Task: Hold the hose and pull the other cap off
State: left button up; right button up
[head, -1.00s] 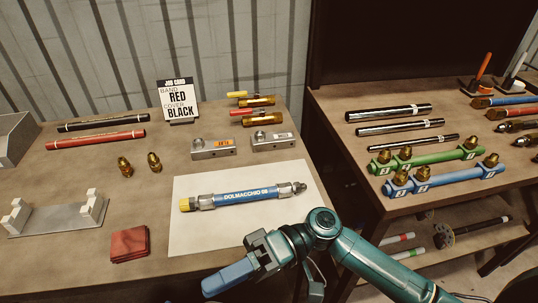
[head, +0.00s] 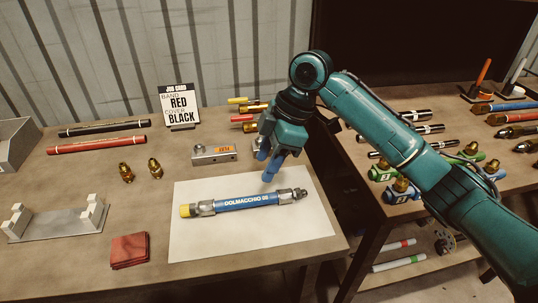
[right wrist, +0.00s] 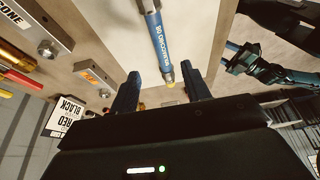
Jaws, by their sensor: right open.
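The blue hose (head: 248,201), lettered DOLMACCHIO 08, lies on a white sheet (head: 200,242) with metal fittings at both ends. A yellow cap (head: 185,210) is on its left end; the right end shows a bare dark metal fitting (head: 300,193). My right gripper (head: 268,168) is open and empty, above the sheet behind the hose's right half, not touching it. In the right wrist view the hose (right wrist: 158,40) runs down toward the gap between the fingers, its yellow end (right wrist: 170,84) lowest; its other end is cut off.
A metal block (head: 214,155), brass fittings (head: 155,168) and a job card (head: 180,105) stand behind the hose. A grey cradle (head: 60,222) and red cloth (head: 129,250) lie left. My right arm partly covers the right-hand table with its tubes and racks.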

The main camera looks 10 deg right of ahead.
aim_at(248, 198)
jog(key=x, duration=1.1)
jog(key=shift+a, duration=0.1)
jog(key=shift+c, duration=0.6)
grip_shut()
dwell(0.5)
